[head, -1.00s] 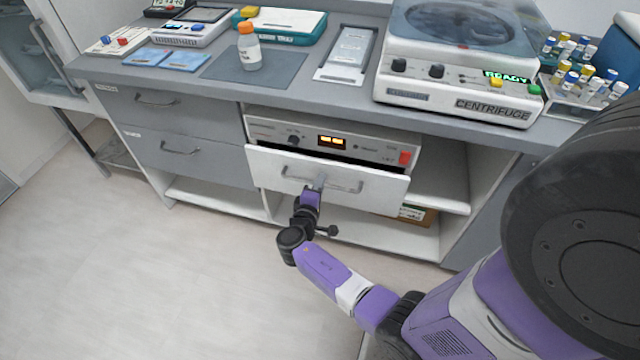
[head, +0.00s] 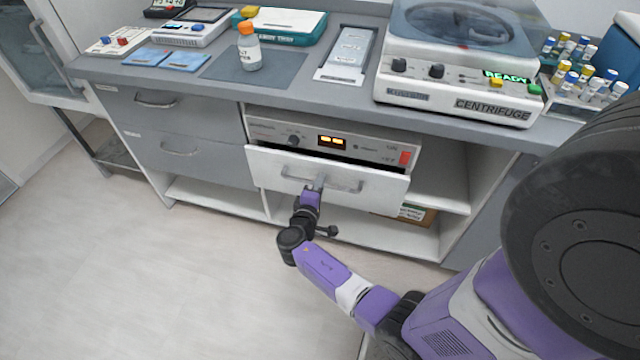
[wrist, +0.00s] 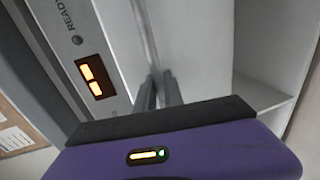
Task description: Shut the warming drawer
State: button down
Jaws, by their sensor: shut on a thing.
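The warming drawer (head: 270,170) has a white front with a bar handle (head: 345,187). It stands a little open below its control panel (head: 310,139), with a narrow dark gap along the top. My gripper (head: 319,182) is at the middle of the drawer front, shut on the handle. In the wrist view, my gripper's two grey fingers (wrist: 159,92) close around the handle bar (wrist: 150,40), and the panel with its lit orange display (wrist: 92,76) is at the left. The exact contact at the fingertips is small and partly hidden.
The counter above holds a centrifuge (head: 460,60), a tube rack (head: 580,90) and an orange-capped bottle (head: 249,50). Grey drawers (head: 190,155) are left of the warming drawer. An open shelf with a cardboard box (head: 418,214) is below. The floor (head: 150,270) at the left is clear.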

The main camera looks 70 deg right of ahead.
dwell(0.5)
jog(key=x, duration=0.1)
jog(key=b+x, duration=0.2)
jog(key=x, duration=0.1)
jog(key=shift+d+r, duration=0.15)
jog(key=shift+r, duration=0.2)
jog(key=c, duration=1.5)
grip_release()
jog(key=shift+o, duration=0.2)
jog(key=v, duration=0.7)
jog(key=shift+a+p, duration=0.3)
jog(key=shift+a, duration=0.1)
